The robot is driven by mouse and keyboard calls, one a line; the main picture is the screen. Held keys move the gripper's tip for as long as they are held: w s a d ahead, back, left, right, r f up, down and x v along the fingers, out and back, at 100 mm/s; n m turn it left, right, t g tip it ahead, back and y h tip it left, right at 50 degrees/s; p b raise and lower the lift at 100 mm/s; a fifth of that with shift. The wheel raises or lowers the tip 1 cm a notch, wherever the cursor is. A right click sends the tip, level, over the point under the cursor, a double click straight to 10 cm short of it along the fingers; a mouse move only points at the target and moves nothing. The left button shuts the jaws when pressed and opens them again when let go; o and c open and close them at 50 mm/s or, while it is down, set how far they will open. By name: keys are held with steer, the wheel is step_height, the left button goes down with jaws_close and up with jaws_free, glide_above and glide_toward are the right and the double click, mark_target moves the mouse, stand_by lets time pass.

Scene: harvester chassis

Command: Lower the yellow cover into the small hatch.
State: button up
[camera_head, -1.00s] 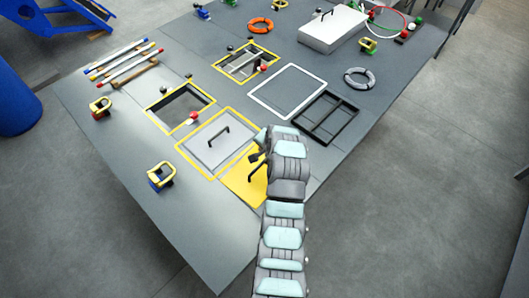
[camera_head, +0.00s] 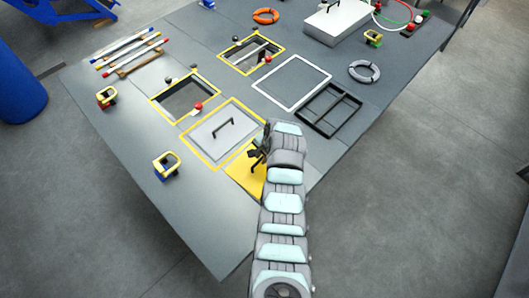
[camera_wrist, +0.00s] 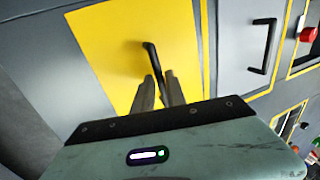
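The yellow cover (camera_head: 242,174) lies flat on the grey deck, beside the yellow-framed grey panel. It is partly hidden by my arm. In the wrist view the yellow cover (camera_wrist: 108,50) fills the upper middle, with a black bar handle (camera_wrist: 150,54) standing on it. My gripper (camera_head: 257,158) is over the cover at this handle. In the wrist view the two dark fingers of my gripper (camera_wrist: 159,80) are either side of the handle's near end. I cannot tell whether they press on it. Two yellow-framed hatch openings (camera_head: 186,99) and (camera_head: 251,54) show; which is the small hatch is unclear.
A grey panel with a black handle (camera_head: 222,134) lies between the cover and the nearer opening. Red knobs (camera_head: 198,106) and dark knobs stand by the openings. A black frame (camera_head: 329,110), a grey ring (camera_head: 364,71) and a white box (camera_head: 334,22) lie to the right.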

steer(key=shift+x, duration=0.9)
jaws_close()
stand_by(1.0)
